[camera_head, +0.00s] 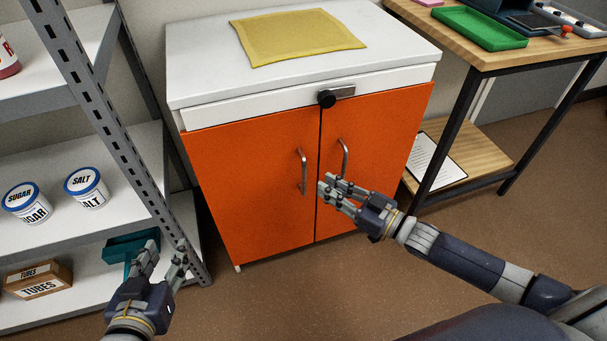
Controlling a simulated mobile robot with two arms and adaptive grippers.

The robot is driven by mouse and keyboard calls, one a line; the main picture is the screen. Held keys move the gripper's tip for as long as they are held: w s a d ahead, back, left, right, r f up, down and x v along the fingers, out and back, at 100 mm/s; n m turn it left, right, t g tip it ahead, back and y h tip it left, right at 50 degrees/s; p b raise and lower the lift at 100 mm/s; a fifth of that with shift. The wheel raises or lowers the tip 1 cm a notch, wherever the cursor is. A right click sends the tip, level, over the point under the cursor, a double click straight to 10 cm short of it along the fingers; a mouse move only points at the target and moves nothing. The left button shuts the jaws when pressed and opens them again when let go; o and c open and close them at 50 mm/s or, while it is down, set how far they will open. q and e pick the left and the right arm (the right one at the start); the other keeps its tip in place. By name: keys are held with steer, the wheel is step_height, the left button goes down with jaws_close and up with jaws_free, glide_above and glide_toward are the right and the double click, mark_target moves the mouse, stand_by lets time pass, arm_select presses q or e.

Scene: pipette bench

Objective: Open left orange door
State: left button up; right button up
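The left orange door (245,190) is the left of two doors on a white-topped cabinet, and it is closed. Its silver bar handle (302,171) stands upright near the middle seam. The right orange door (385,135) is also closed, with its own handle (344,157). My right gripper (327,189) is in front of the doors, near the seam and just right of the lower end of the left handle; whether it touches cannot be told. Its fingers look apart with nothing between them. My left gripper (166,256) is low at the left, open and empty, away from the door.
A metal shelf rack (118,142) stands left of the cabinet, close to my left gripper, holding tubs and a tubes box (38,280). A wooden table (480,52) stands at the right. The floor before the cabinet is clear.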

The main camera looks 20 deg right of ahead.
steer(key=b, duration=0.2)
glide_above(304, 192)
arm_select(q)
step_height(304, 192, up, 10)
steer(key=w+d+t+h, duration=0.1)
steer(key=w+d+t, duration=0.1)
steer(key=t, duration=0.3)
steer(key=shift+w+f+h, duration=0.2)
steer(key=shift+w+h, duration=0.1)
steer(key=shift+h, duration=0.1)
arm_select(e)
steer(key=shift+w+d+f, duration=0.1)
steer(key=shift+w, duration=0.25)
jaws_close()
